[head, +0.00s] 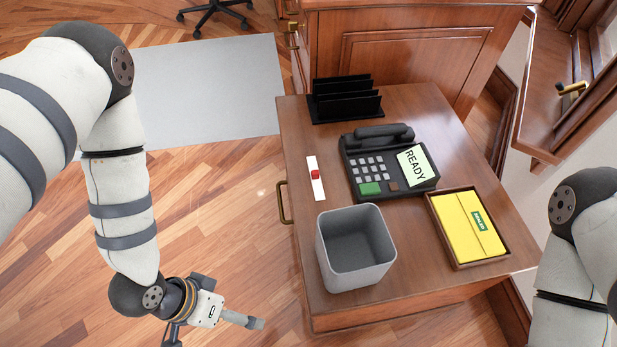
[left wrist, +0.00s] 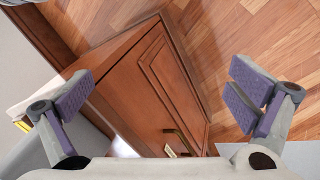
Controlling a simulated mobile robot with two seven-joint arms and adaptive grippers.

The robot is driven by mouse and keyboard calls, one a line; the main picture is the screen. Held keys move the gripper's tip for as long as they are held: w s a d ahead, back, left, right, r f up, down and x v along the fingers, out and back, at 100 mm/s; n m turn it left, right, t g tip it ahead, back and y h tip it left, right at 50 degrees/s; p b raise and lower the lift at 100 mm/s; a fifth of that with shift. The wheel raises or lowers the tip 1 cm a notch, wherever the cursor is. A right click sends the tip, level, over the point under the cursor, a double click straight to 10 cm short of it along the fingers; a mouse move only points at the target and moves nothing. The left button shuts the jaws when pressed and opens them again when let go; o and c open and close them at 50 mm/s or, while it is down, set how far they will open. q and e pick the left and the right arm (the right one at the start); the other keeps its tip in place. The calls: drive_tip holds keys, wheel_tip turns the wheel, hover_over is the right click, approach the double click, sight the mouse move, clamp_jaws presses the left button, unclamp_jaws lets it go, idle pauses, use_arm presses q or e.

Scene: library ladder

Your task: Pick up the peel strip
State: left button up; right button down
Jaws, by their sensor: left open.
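The peel strip (head: 315,180) is a narrow white strip with a red piece at its middle. It lies flat near the left edge of the wooden desk top (head: 300,130), left of the phone. My left gripper (head: 218,326) is off the desk's left side, over the floor, apart from the strip. In the left wrist view my left gripper (left wrist: 162,88) has its purple-padded fingers spread wide with nothing between them. I cannot make out the strip for sure there. My right arm shows at the right edge, but its gripper is out of view.
A grey open bin (head: 352,278) stands just in front of the strip. A black phone (head: 388,188) with a READY card, a black file rack (head: 345,99) and a tray (head: 455,258) with a yellow envelope (head: 468,226) are also on the desk. A drawer handle (head: 283,203) juts out left.

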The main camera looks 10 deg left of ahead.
use_arm(q)
drive_tip(key=w+f+t+h+b, duration=0.2)
drive_tip(key=w+f+b, duration=0.15)
drive_tip(key=w, duration=0.55)
drive_tip(key=m+t+h+b, duration=0.5)
drive_tip(key=m+h+b, duration=0.2)
drive_tip(key=m+b, duration=0.4)
approach(308, 175)
wheel_tip(308, 175, up, 3)
drive_tip(key=a+b, duration=0.1)
drive_tip(key=shift+n, duration=0.4)
drive_tip(key=b+x, duration=0.4)
drive_tip(key=x, duration=0.7)
drive_tip(key=shift+s+f, duration=0.15)
drive_tip(key=shift+f, duration=0.05)
drive_tip(key=shift+d+r, duration=0.1)
drive_tip(key=c, duration=2.2)
use_arm(e)
drive_tip(key=s+f+g, duration=0.1)
drive_tip(key=s+f, duration=0.3)
drive_tip(key=f, duration=0.5)
drive_tip(key=s+f+g, duration=0.2)
drive_tip(key=s+f, duration=0.1)
drive_tip(key=f, duration=0.6)
drive_tip(key=shift+s+d+f, duration=0.2)
drive_tip(key=shift+s+f, duration=0.15)
